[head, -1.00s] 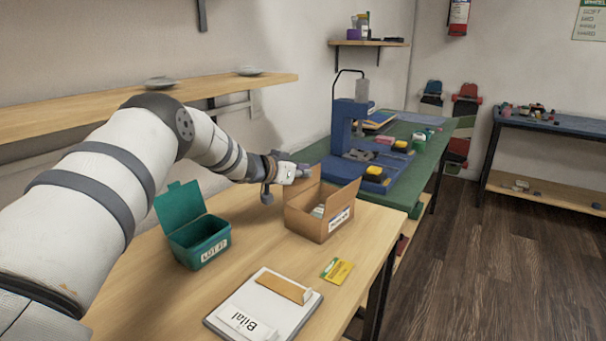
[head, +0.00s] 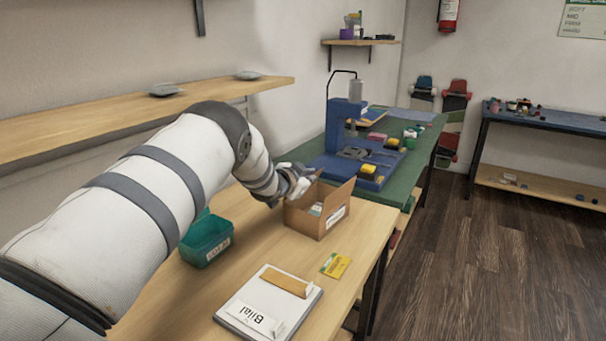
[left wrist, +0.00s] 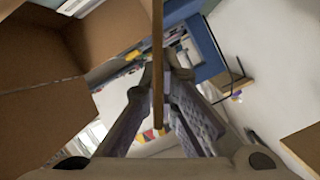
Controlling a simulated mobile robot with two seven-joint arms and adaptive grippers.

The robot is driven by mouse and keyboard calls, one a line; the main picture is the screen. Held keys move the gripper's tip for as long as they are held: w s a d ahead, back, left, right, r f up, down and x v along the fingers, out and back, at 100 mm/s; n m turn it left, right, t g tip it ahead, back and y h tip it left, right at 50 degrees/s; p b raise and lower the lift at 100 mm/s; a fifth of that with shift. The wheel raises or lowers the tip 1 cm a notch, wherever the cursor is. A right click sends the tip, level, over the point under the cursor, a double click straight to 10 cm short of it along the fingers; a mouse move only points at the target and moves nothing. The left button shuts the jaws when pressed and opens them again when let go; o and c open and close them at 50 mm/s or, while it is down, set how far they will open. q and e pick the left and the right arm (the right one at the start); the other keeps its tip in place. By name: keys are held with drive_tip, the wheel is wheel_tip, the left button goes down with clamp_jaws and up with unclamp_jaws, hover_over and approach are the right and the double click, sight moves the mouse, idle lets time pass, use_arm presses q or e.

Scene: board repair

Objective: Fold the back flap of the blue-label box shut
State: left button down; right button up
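The open cardboard box (head: 304,222) stands on the wooden table, with small contents inside and a pale label with dark print on its front; I cannot make out blue on it. A right-hand flap (head: 338,191) stands up. My left gripper (head: 298,184) is at the box's back left edge. In the left wrist view, the fingers (left wrist: 159,75) converge from both sides on a thin upright cardboard flap (left wrist: 157,40), seen edge-on, and look shut on it. It seems to be the back flap, mostly hidden by the gripper in the head view. My right gripper is out of view.
A teal bin (head: 206,241) stands left of the box, partly behind my arm. A clipboard (head: 250,290) and a yellow card (head: 336,265) lie in front. A blue press (head: 345,140) stands on the green-topped table behind. A wall shelf (head: 130,113) runs above my arm.

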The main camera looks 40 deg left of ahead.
use_arm(q)
drive_tip(key=shift+d+f+m+y, duration=0.2)
drive_tip(key=shift+d+m+y, duration=0.1)
drive_tip(key=shift+m, duration=0.1)
idle(0.3)
drive_tip(key=c, duration=1.9)
unclamp_jaws()
drive_tip(key=shift+f, duration=0.1)
drive_tip(key=v, duration=1.2)
